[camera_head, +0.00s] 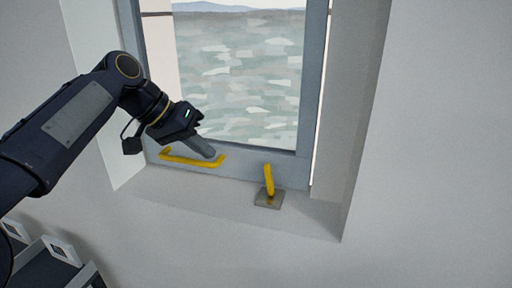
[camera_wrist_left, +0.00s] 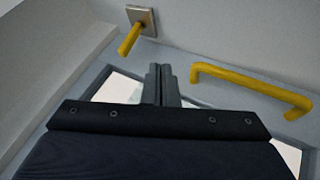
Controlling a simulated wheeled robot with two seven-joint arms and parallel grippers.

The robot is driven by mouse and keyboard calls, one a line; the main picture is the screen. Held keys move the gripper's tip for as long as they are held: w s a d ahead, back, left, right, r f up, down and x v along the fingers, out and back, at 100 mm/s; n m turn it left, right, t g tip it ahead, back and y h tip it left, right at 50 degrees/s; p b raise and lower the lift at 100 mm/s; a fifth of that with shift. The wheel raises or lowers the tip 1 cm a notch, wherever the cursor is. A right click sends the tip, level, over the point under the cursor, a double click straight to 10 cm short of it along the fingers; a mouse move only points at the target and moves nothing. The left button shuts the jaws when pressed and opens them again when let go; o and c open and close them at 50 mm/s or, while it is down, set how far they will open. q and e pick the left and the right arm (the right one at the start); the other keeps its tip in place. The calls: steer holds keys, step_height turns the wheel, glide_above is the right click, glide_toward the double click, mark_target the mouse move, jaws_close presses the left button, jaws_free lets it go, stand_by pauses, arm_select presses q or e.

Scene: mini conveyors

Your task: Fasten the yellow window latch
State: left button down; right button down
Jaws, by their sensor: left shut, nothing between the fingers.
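The yellow window latch (camera_head: 269,180) is a short lever on a square grey metal plate (camera_head: 268,199) at the window's lower right, on the sill. In the head view it points up, leaning slightly left. It also shows in the left wrist view (camera_wrist_left: 130,38), at the upper left, apart from my fingers. A yellow bar handle (camera_head: 190,161) is fixed along the bottom of the grey window frame (camera_head: 314,80). My left gripper (camera_head: 213,154) is shut and empty, just above the handle's right end and left of the latch. My right gripper is not in view.
The window recess has a pale side wall (camera_head: 352,110) to the right of the latch. The sill (camera_head: 220,205) in front is bare. Dark units with white-framed tops (camera_head: 60,249) stand at the lower left.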

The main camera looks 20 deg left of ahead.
mark_target(269, 180)
arm_select(q)
steer(key=x, duration=0.3)
steer(key=w+x, duration=0.1)
steer(key=x, duration=0.2)
steer(key=r+x, duration=0.1)
steer(key=x, duration=0.2)
steer(key=shift+w+d+f, duration=0.25)
steer(key=shift+d, duration=0.05)
steer(key=d, duration=0.1)
steer(key=d+p, duration=0.1)
steer(key=d, duration=0.1)
steer(key=shift+d+r, duration=0.15)
steer(key=shift+r, duration=0.15)
steer(key=shift+d+p, duration=0.3)
steer(key=shift+d, duration=0.05)
